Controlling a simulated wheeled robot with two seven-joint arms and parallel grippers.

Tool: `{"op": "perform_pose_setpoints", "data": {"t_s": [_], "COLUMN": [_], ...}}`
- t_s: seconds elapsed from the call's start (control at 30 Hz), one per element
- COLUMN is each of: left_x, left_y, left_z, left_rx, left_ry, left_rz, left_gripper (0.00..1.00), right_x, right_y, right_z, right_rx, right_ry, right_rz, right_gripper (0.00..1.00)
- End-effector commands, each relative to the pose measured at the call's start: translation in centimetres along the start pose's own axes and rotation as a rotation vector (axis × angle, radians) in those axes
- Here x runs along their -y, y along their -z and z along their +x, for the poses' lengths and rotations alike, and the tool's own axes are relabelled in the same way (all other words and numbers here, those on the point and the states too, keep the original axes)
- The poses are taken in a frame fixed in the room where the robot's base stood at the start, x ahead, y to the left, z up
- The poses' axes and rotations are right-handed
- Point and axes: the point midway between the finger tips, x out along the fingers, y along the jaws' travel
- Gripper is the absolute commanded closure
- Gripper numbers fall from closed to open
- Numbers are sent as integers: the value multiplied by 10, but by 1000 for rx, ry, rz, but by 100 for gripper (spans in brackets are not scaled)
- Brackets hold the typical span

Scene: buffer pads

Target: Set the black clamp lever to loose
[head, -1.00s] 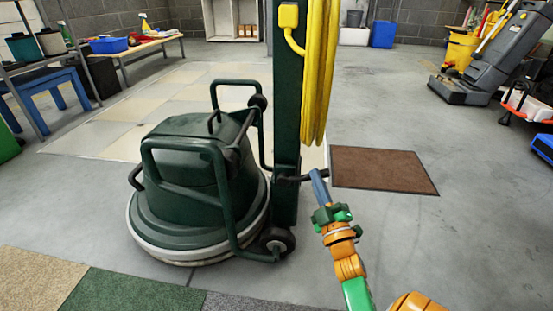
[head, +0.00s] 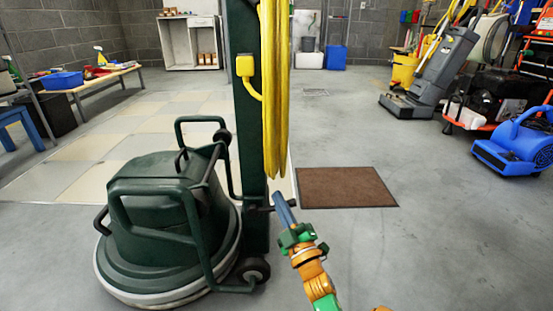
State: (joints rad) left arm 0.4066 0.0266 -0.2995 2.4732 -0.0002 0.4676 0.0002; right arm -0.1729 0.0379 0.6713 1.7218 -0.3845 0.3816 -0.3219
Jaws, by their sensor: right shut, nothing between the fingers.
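The floor machine (head: 165,215) has a dark green body, tubular frames and a tall green post (head: 246,130). A short black lever (head: 266,208) sticks out to the right from the lower part of the post; I take it for the clamp lever. My right gripper (head: 277,198) comes from the lower right. Its blue-grey fingers are shut with nothing between them, and their tips are at or very near the lever. I cannot tell whether they touch it. My left gripper is not in view.
A yellow cable (head: 273,100) hangs in a coil on the post above the lever. A brown mat (head: 346,187) lies behind my gripper. A blue blower (head: 515,143) and a grey machine (head: 437,75) stand at the right. The floor between is clear.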

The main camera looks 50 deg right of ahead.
Motion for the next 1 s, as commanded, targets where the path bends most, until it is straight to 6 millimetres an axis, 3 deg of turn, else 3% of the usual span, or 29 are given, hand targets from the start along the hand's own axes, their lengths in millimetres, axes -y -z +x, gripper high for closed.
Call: {"op": "perform_pose_setpoints", "data": {"t_s": [0.2,0.4,0.57,1.0], "left_x": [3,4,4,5], "left_y": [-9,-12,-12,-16], "left_z": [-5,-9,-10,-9], "left_rx": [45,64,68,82], "left_ry": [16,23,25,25], "left_rz": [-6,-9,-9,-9], "left_gripper": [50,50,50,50], "right_x": [14,21,23,22], "right_y": [0,1,1,3], "right_z": [-55,-86,-94,-92], "right_rx": [12,8,7,10], "right_ry": [6,4,3,7], "right_rz": [3,1,0,6], "right_gripper": [100,100,100,100]}}
